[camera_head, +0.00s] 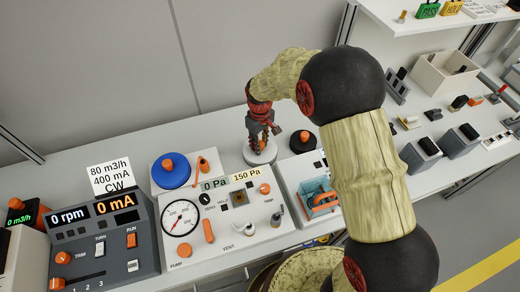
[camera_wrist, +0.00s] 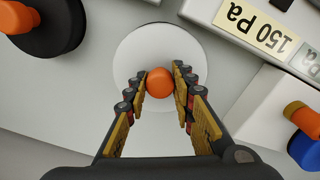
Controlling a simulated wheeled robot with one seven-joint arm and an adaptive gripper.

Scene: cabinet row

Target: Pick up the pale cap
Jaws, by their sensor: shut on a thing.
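The pale cap is a white disc with an orange knob on top. In the head view the pale cap (camera_head: 260,157) is at the back of the bench, between a blue cap and a black cap. In the wrist view the pale cap (camera_wrist: 139,52) is seen from above, its orange knob (camera_wrist: 160,82) between the fingertips. My gripper (camera_head: 262,146) points down over it and is shut on the knob. I cannot tell whether the disc is resting or slightly raised.
The blue cap (camera_head: 172,175) is to the left and the black cap (camera_head: 303,146) close on the right. A gauge panel (camera_head: 219,241) stands in front. A box with a blue-and-orange part (camera_head: 318,202) is at front right. A shelf (camera_head: 420,22) is at back right.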

